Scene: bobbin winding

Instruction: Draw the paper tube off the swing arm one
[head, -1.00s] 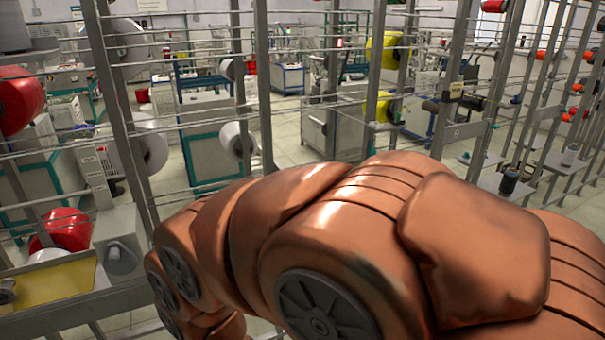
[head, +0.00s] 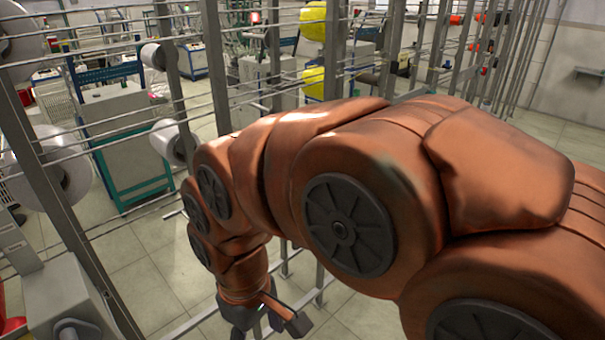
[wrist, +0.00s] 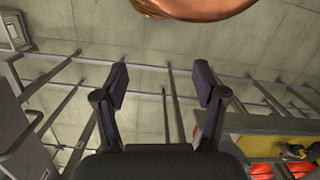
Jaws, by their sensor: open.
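My gripper (wrist: 160,84) is open and empty in the wrist view, its two dark fingers spread apart above the floor and thin frame bars. In the head view my gripper (head: 270,318) shows at the lower middle, below my orange arm, partly cut off by the bottom edge. I cannot make out a paper tube or a swing arm for certain in either view. My arm covers much of the middle and right of the head view.
A rack with upright posts (head: 222,95) and thin rods stands in front. White spools (head: 172,143) and yellow spools (head: 312,82) hang on it. A grey box (head: 65,295) is at lower left. Tiled floor (head: 150,270) shows between the posts.

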